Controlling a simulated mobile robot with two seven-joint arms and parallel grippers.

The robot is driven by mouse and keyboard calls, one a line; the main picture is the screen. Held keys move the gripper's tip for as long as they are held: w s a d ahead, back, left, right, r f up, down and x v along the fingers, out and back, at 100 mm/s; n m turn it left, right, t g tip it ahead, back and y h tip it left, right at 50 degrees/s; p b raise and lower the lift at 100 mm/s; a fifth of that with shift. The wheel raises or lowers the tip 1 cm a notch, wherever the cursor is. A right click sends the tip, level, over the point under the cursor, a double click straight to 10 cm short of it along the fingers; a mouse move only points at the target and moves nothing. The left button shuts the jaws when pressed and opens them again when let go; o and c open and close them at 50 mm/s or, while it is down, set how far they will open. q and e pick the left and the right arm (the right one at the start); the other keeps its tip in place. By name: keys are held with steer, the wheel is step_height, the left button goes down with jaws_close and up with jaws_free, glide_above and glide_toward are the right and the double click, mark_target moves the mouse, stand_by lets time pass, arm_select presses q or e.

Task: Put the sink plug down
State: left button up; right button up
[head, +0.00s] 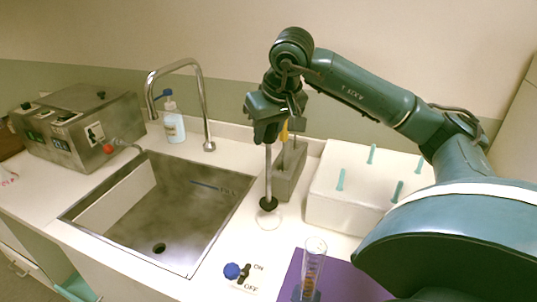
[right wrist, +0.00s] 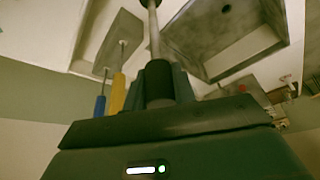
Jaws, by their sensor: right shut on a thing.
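The sink plug is a black disc (head: 268,203) at the lower end of a thin metal rod, and it hangs upright below my right gripper (head: 268,138). In the right wrist view, my right gripper is shut on its black handle (right wrist: 158,80), with the metal rod running away from it. The disc is at a pale ring mark (head: 268,219) on the white counter, over its back part; I cannot tell whether it touches the counter. My left gripper is not in view.
The steel sink (head: 165,210) with its drain lies left. A grey holder (head: 288,178) with yellow- and blue-handled tools stands close behind the plug. A white box (head: 335,205) with teal pegs is right. A clear cylinder (head: 313,262) stands on a purple mat (head: 350,280) in front.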

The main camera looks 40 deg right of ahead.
steer(key=shift+f, duration=2.2)
steer(key=shift+f, duration=0.15)
steer(key=o, duration=1)
steer(key=shift+r, duration=0.35)
steer(key=v, duration=1.1)
steer(key=shift+s+r, duration=0.25)
steer(key=shift+r, duration=0.1)
steer(key=shift+a, duration=0.1)
